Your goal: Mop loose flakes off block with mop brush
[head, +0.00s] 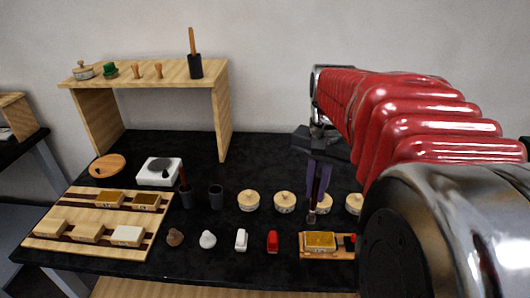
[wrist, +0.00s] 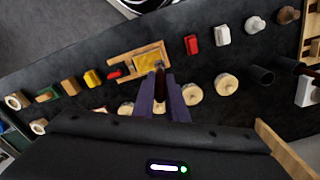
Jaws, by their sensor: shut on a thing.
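My gripper (head: 318,196) has purple fingers and is shut on the dark handle of the mop brush (head: 312,214), held upright with its tip down. In the wrist view my gripper (wrist: 162,98) and the brush (wrist: 160,77) reach toward the block. The block (head: 320,240) has a gold top and sits in a wooden holder (head: 308,256); it also shows in the wrist view (wrist: 149,61). The brush tip is just behind the block's far edge; I cannot tell whether it touches. Loose flakes are too small to make out.
Round lidded wooden pots (head: 248,201) stand behind the block. A red item (head: 272,242) and a white item (head: 241,240) stand left of it. A dark cup (head: 216,196), a wooden tray (head: 160,219) of blocks and a shelf (head: 150,73) are further left.

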